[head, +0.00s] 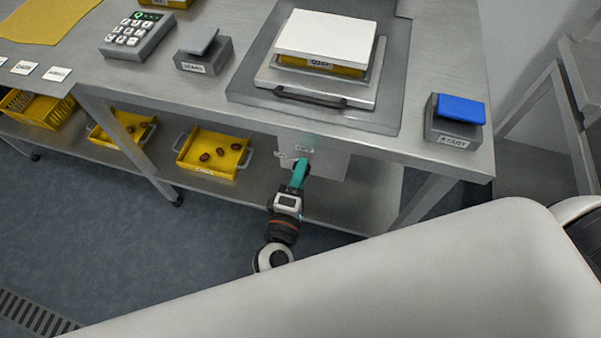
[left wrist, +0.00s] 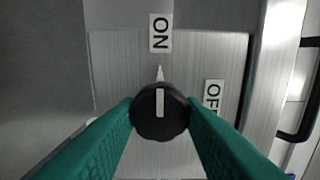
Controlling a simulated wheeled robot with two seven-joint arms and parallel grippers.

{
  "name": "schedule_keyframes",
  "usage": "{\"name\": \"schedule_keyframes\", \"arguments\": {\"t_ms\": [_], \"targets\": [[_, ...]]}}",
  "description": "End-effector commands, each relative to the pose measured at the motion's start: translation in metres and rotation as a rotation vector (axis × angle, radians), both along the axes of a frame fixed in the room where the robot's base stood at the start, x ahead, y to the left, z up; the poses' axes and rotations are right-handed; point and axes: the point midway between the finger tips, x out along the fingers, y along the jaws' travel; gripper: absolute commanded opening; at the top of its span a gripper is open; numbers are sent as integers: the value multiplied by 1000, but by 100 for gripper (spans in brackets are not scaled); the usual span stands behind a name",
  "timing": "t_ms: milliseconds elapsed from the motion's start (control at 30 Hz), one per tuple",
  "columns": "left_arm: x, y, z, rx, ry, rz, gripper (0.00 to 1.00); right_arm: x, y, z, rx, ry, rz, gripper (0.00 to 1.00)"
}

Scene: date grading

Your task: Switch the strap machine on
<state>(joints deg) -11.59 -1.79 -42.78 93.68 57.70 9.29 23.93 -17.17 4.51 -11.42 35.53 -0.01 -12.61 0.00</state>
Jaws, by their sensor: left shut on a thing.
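A grey switch box (head: 328,162) hangs under the table's front edge, below the strap machine (head: 393,75). In the left wrist view its brushed metal face (left wrist: 112,62) carries an ON label (left wrist: 159,33) at the top and an OFF label (left wrist: 212,95) to the right. A round black knob (left wrist: 160,118) sits on it, its white line upright and in line with a small pointer below ON. My left gripper (head: 301,170) is shut on the knob, teal fingers on both its sides. My right gripper is out of view.
The steel table holds a keypad (head: 138,36) with a green display, a grey lever block (head: 203,52) and a blue START button (head: 461,109). Yellow crates with dates (head: 190,160) stand on the lower shelf. My white arm link fills the foreground.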

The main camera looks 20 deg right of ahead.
Motion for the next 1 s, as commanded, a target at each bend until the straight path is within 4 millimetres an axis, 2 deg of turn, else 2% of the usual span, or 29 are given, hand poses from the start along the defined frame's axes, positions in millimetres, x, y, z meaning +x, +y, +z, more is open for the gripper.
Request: {"name": "schedule_keyframes", "arguments": {"t_ms": [367,400,533,833,1000], "targets": [[0,0,-1,-6,8,0,12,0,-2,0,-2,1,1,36],[0,0,-1,-6,8,1,36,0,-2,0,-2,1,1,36],[0,0,-1,-6,6,0,56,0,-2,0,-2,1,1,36],[-1,1,-1,-4,4,0,56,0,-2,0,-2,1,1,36],[-17,12,-1,-2,6,0,56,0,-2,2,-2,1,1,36]]}}
